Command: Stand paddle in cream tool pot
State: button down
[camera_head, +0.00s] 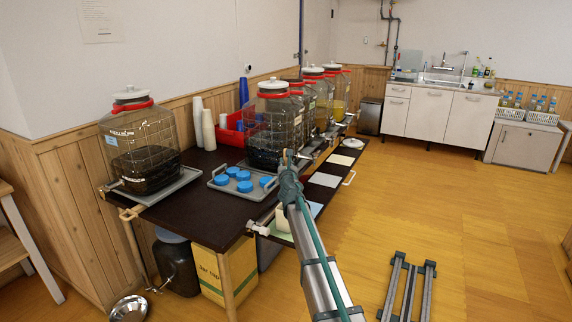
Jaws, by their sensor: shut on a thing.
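My gripper (290,178) is in the middle of the view, in front of the dark table's right edge. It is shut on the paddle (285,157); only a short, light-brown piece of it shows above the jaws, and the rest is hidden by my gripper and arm. The cream tool pot (281,218) is on the low shelf along the table's front, below and slightly left of my gripper. My arm hides part of the pot, and its opening is hard to make out. The paddle appears above the pot, apart from it.
The dark table (216,212) holds large tapped jars (142,150), a grey tray (226,190) with blue lids, a red bin (229,134) and stacked cups.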

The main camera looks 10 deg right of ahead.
jog(key=shift+f+b, duration=0.6)
jog(key=shift+f, duration=0.15)
jog(key=c, duration=1)
grip_release()
jog(key=shift+r, duration=0.1)
jog(key=shift+o, duration=0.2)
jog(key=shift+s, duration=0.15)
jog(key=s+a, duration=0.1)
jog(key=s, duration=1)
jog(key=shift+s, duration=0.35)
